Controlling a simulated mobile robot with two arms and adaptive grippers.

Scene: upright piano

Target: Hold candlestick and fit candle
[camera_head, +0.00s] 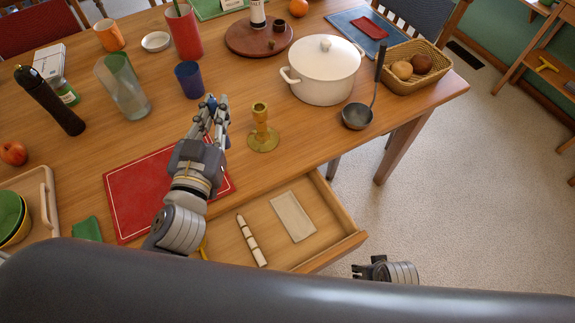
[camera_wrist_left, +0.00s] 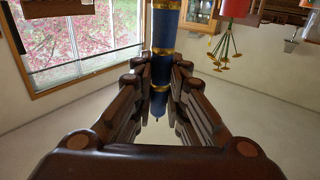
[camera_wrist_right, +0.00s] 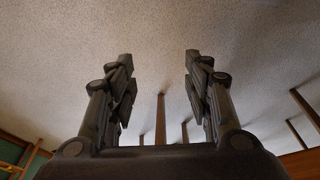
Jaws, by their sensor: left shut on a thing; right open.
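The brass candlestick (camera_head: 262,135) stands upright on the table near its front edge, its cup empty. My left gripper (camera_head: 214,108) is left of it, apart from it, above the table. In the left wrist view, my left gripper (camera_wrist_left: 159,66) is shut on a slim blue, gold-banded rod (camera_wrist_left: 163,45) that tapers to a thin tip and looks like a candle. The head view does not show this rod clearly. My right gripper (camera_head: 370,268) is low beyond the drawer's right side, partly hidden by my body. In the right wrist view it (camera_wrist_right: 158,62) is open and empty.
The open drawer (camera_head: 330,206) holds a pale dark-banded rod (camera_head: 251,240) and a flat cream piece (camera_head: 292,216). A red board (camera_head: 125,190) lies under my left arm.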

